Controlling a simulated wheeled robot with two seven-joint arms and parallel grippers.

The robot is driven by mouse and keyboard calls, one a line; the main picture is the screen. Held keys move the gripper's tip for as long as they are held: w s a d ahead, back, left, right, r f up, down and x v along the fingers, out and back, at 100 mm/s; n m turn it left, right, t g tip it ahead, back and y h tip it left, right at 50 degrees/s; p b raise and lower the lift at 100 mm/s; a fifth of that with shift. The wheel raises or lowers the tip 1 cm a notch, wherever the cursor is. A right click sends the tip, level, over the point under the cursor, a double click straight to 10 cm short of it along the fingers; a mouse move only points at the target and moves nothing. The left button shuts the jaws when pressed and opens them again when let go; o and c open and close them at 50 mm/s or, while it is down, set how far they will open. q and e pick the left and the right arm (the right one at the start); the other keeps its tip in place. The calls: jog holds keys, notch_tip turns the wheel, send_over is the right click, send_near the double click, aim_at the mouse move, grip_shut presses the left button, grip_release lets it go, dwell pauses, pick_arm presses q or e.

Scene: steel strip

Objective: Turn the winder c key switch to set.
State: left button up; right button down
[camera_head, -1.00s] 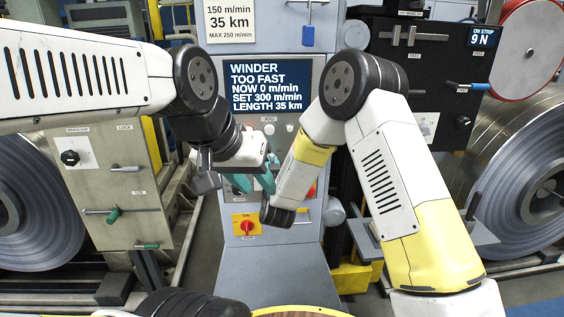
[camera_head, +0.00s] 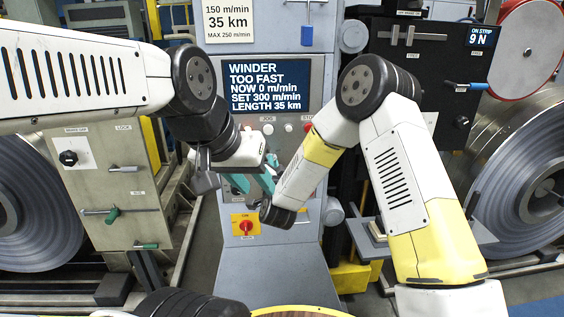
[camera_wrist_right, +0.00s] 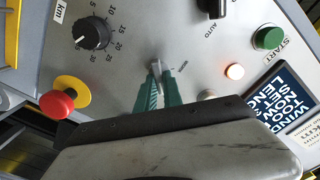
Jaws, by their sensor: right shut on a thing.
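The winder key switch (camera_wrist_right: 157,65) shows in the right wrist view as a small metal key on the grey panel. My right gripper (camera_wrist_right: 158,80) is shut on it with both green fingers, which cover much of it.
The winder display (camera_head: 265,86) reads "TOO FAST", now 0, set 300 m/min. Near the key are a black km dial (camera_wrist_right: 92,33), a red stop button (camera_wrist_right: 55,103), a lit lamp (camera_wrist_right: 235,71) and a green START button (camera_wrist_right: 268,38). A red-yellow switch (camera_head: 246,227) sits lower.

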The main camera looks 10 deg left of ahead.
jog(key=shift+f, duration=0.1)
dwell(0.3)
jog(key=c, duration=1.5)
grip_release()
jog(key=v, duration=0.7)
jog(key=shift+s+d, duration=0.15)
jog(key=shift+s, duration=0.25)
